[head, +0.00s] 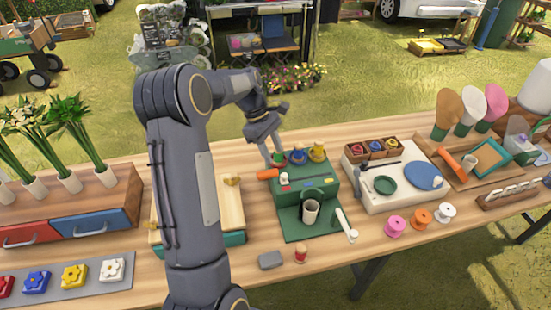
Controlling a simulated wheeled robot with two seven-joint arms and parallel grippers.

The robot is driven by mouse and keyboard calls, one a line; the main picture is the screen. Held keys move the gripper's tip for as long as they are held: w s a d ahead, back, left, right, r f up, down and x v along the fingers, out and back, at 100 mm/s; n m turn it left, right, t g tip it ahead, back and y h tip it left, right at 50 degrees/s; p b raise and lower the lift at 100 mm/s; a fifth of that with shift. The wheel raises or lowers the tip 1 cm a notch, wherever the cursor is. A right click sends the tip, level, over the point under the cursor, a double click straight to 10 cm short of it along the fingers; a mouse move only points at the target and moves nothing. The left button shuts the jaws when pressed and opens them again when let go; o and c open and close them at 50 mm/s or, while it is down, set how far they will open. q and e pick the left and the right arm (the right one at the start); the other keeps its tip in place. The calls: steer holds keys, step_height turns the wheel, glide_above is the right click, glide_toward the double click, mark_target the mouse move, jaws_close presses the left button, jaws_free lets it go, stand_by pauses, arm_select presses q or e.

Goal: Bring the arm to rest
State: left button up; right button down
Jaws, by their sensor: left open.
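My left arm (182,180) rises from the bottom of the head view, bends at the elbow and reaches right and away over the table. My left gripper (271,152) points down and is open, with nothing seen between its fingers. It is over the back left of a green machine (303,187), close to the coloured knobs on its top. From this angle I cannot tell whether it touches them. My right gripper is not in view.
The wooden table (390,258) carries a drawer box (92,231) with plants at left, a yellow-topped box (232,203) behind my arm, and a white board (385,203) at right. Coloured spools (420,217) and a grey block (271,260) lie nearer. The front right tabletop is clear.

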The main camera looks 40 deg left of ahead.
arm_select(q)
steer(key=shift+r, duration=0.1)
stand_by(0.4)
steer(key=s+d+r+m, duration=0.1)
steer(key=r, duration=0.1)
steer(key=s+d+r+m, duration=0.1)
steer(key=s+d+r, duration=0.1)
steer(key=s+d+r+m+t, duration=0.1)
steer(key=r, duration=0.1)
steer(key=shift+s+d+r+m, duration=0.2)
steer(key=shift+d+r+m, duration=0.05)
steer(key=shift+m, duration=0.15)
steer(key=s+d+m+t, duration=0.2)
steer(key=s+d+m, duration=0.4)
steer(key=s, duration=0.4)
steer(key=s+d+r+m+t, duration=0.1)
steer(key=s+d+m+t, duration=0.1)
steer(key=s+d+m, duration=0.5)
steer(key=s+d, duration=0.1)
steer(key=s, duration=0.3)
steer(key=shift+d+m+y, duration=0.15)
steer(key=shift+m+y, duration=0.15)
